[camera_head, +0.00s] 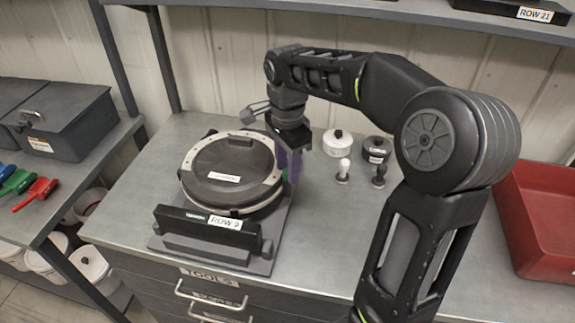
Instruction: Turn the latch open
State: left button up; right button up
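The seed meter (228,172) is a round dark housing with a black lid, a pale rim and a white label. It lies on a grey base on the metal bench, behind a black bar marked ROW 9 (212,222). My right gripper (289,165) points down at the housing's right edge, beside the rim. A purple part shows at its fingers, with a bit of green beside it; I cannot tell whether it touches the housing. No latch can be made out; the gripper covers that side of the rim. The finger gap is not visible. My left gripper is out of view.
Two round containers, white (337,143) and black (376,150), and two small knobbed pieces (343,171) stand right of the meter. A red bin (540,222) is far right. A shelf runs overhead. A side bench with a grey box (68,122) and scoops is left.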

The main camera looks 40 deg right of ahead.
jog(key=shift+o, duration=0.4)
jog(key=shift+r, duration=0.25)
notch_tip(320, 180, up, 5)
jog(key=shift+r, duration=0.2)
jog(key=shift+r+p, duration=0.65)
jog(key=shift+p, duration=0.2)
jog(key=shift+r+p, duration=0.4)
jog(key=shift+f, duration=0.15)
